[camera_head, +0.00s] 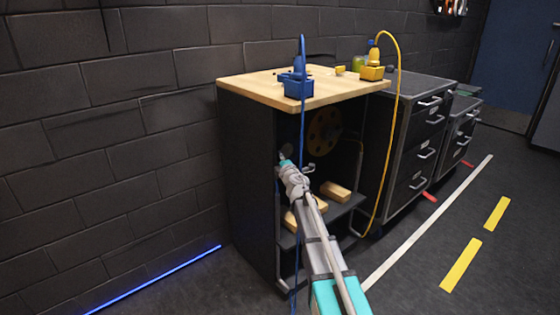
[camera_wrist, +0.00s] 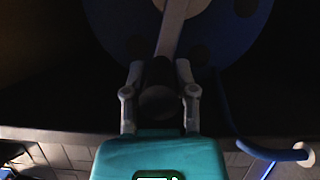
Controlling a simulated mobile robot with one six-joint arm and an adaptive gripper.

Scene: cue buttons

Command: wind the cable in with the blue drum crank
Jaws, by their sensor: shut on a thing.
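In the wrist view the blue drum (camera_wrist: 112,25) fills the top, with a pale crank arm (camera_wrist: 173,32) across its face. A dark crank handle (camera_wrist: 157,78) sits at the end of the crank arm, between my gripper's fingers (camera_wrist: 158,92). My gripper is shut on this handle. In the head view my gripper (camera_head: 285,162) reaches into the open cabinet (camera_head: 248,165) at its left side; the blue drum is hidden there. The blue cable (camera_head: 301,135) hangs from the blue block (camera_head: 298,87) on the cabinet top, down past the front. It also shows in the wrist view (camera_wrist: 232,125).
A yellow drum (camera_head: 323,131) is further right inside the cabinet. A yellow cable (camera_head: 393,130) loops down from a yellow block (camera_head: 372,73). Wooden blocks (camera_head: 335,191) lie on the shelf below my gripper. Grey drawer units (camera_head: 420,130) stand to the right.

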